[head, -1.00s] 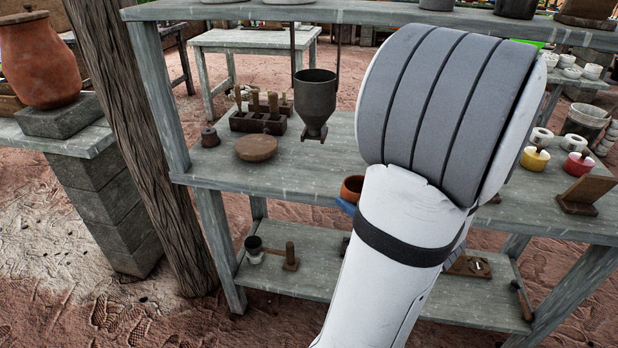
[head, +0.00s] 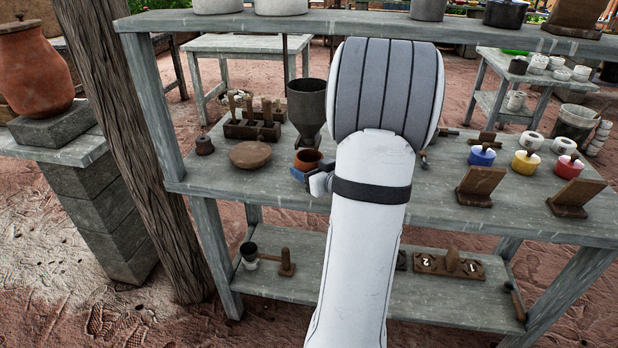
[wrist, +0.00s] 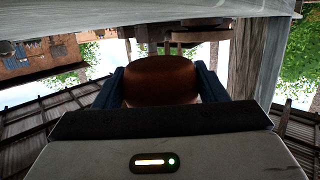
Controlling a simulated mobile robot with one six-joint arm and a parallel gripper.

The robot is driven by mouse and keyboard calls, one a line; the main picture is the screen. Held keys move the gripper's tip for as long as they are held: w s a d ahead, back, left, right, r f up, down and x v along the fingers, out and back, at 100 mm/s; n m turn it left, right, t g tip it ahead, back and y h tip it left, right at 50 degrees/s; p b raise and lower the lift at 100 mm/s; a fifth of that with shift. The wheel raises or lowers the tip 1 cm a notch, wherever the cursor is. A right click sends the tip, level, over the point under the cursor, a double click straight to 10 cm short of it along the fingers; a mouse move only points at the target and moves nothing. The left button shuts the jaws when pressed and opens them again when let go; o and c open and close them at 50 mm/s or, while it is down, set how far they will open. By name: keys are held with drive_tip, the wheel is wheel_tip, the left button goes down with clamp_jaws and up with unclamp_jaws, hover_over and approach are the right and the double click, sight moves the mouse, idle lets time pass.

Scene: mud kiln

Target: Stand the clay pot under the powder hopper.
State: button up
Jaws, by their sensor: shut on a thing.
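The clay pot (head: 307,160) is small, brown and open at the top. It is upright in the head view, at the near part of the shelf table. My gripper (head: 305,174) has blue fingers and is shut on the pot; the pot also shows between the fingers in the wrist view (wrist: 160,80). My arm hides part of the hopper's right side.
Blue, yellow and red paint pots (head: 527,162) and wooden stands (head: 481,185) are at the right. An upper shelf (head: 300,22) spans overhead.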

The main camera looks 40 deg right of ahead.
drive_tip(key=shift+w+f+b, duration=0.25)
drive_tip(key=shift+f+b, duration=0.05)
drive_tip(key=shift+f, duration=0.6)
drive_tip(key=shift+w+f+b, duration=0.2)
drive_tip(key=shift+f+b, duration=0.05)
drive_tip(key=shift+f, duration=0.6)
drive_tip(key=shift+f, duration=0.2)
drive_tip(key=o, duration=1.2)
drive_tip(key=shift+r, duration=0.15)
